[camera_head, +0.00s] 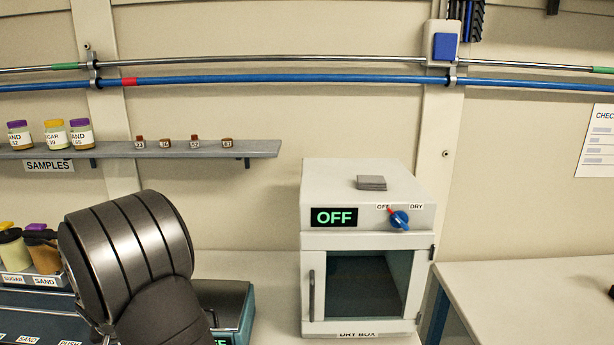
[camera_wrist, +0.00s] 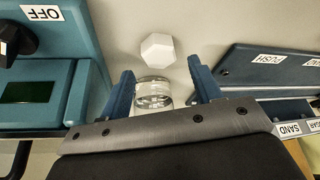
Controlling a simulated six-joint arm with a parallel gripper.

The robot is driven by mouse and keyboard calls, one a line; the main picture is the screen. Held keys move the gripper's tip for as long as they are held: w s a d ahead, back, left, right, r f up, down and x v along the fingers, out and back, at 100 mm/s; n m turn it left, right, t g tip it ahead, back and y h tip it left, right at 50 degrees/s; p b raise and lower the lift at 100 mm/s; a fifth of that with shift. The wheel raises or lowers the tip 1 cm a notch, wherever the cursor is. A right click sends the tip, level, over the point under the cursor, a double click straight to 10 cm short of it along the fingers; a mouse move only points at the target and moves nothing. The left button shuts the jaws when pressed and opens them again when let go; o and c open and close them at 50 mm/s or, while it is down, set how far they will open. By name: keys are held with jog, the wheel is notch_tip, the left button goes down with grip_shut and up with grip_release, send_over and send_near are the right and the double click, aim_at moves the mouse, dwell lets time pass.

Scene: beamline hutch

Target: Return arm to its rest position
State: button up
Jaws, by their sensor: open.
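My gripper (camera_wrist: 163,84) shows in the wrist view as two blue fingers, spread apart. A clear glass jar (camera_wrist: 154,90) shows between the fingers; the fingers do not appear to press on it, and its lower part in the picture is hidden by my gripper's body. A white hexagonal piece (camera_wrist: 157,47) lies on the pale surface just beyond the jar. In the head view my dark arm fills the lower left, and my gripper's fingers are not in view there.
A white dry box (camera_head: 313,264) reading OFF stands right of my arm, with a grey stack (camera_head: 371,183) on top. A samples shelf (camera_head: 192,149) holds jars and small vials. In the wrist view, a teal device (camera_wrist: 87,30) is left and a blue PUSH panel (camera_wrist: 240,75) right.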

notch_tip(320, 180, down, 2)
jog(key=shift+f, duration=0.1)
jog(key=shift+s, duration=0.15)
jog(key=v, duration=1.1)
jog(key=x, duration=1.2)
jog(key=shift+d, duration=0.1)
notch_tip(320, 180, up, 10)
jog(key=w+d+r+m+h, duration=0.2)
jog(key=w+d+r+m, duration=0.3)
jog(key=w+d+r, duration=1.3)
jog(key=w+d+r+m+h, duration=0.1)
jog(key=d+r, duration=0.5)
jog(key=d, duration=0.4)
jog(key=w+d+r+m, duration=0.1)
jog(key=d+r+m, duration=0.1)
jog(key=d+r, duration=0.65)
jog(key=s+d, duration=0.1)
jog(key=d, duration=0.4)
jog(key=d+r+m, duration=0.1)
jog(key=d, duration=0.5)
jog(key=s+d+m+h, duration=0.1)
jog(key=d, duration=0.5)
jog(key=shift+s+d+r, duration=0.1)
jog(key=shift+s+r, duration=0.05)
jog(key=shift+s, duration=0.25)
